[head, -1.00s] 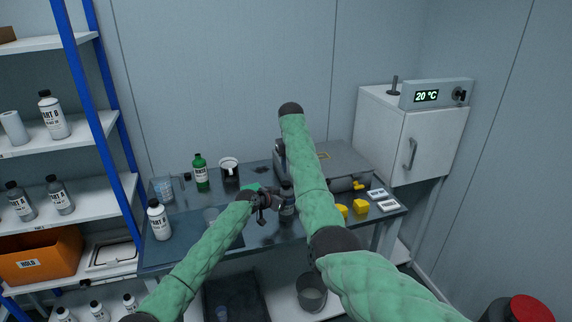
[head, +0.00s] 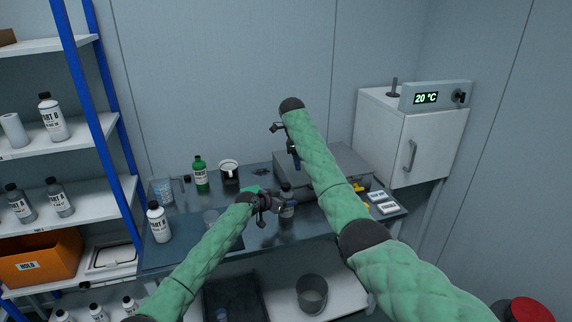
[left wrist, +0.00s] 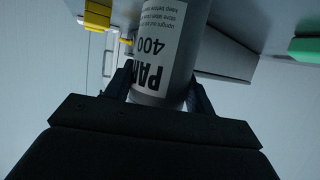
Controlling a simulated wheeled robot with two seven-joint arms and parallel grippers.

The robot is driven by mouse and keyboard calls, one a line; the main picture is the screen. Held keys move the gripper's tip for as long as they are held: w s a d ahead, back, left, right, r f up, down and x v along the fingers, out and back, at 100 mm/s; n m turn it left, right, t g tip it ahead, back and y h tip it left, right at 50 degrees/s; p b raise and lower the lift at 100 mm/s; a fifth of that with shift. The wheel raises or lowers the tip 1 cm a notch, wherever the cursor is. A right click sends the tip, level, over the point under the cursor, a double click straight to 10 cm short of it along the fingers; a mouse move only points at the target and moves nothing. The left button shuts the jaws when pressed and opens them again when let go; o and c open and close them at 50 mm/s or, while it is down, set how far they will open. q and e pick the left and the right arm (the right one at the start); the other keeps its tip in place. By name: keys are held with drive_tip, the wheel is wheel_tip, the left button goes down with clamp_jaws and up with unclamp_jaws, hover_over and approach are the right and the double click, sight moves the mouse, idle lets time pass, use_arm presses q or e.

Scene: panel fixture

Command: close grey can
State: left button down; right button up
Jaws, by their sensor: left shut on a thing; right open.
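The grey can (head: 287,211) stands upright at the front middle of the bench, with a dark top (head: 286,187). Its white label with upside-down "PART" and "400" fills the middle of the left wrist view (left wrist: 160,60). My left gripper (head: 280,204) is shut around the can's body from the left, its fingers (left wrist: 163,95) on both sides of it. The can's top is out of sight in the left wrist view. My right gripper (head: 284,143) is open and empty, raised above and behind the can, partly beside its own arm.
A grey box (head: 335,162) lies behind the can. A white cabinet (head: 430,135) stands right, shelves (head: 60,145) left.

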drive_tip(key=a+n, duration=0.1)
drive_tip(key=n, duration=0.5)
drive_tip(key=s+a+n, duration=0.1)
drive_tip(key=n, duration=0.6)
drive_tip(key=a+n, duration=0.1)
drive_tip(key=n, duration=0.5)
drive_tip(key=shift+s+a+f+n+y, duration=0.3)
drive_tip(key=shift+s+f+y, duration=0.1)
drive_tip(key=n, duration=0.4)
drive_tip(key=shift+s+a+g, duration=0.15)
drive_tip(key=shift+a+g, duration=0.15)
drive_tip(key=n, duration=0.4)
drive_tip(key=shift+s+a+n+y, duration=0.1)
drive_tip(key=shift+a+n+y, duration=0.1)
drive_tip(key=shift+n+y, duration=0.1)
drive_tip(key=n, duration=0.4)
drive_tip(key=shift+a, duration=0.1)
drive_tip(key=n, duration=0.5)
drive_tip(key=shift+n, duration=0.3)
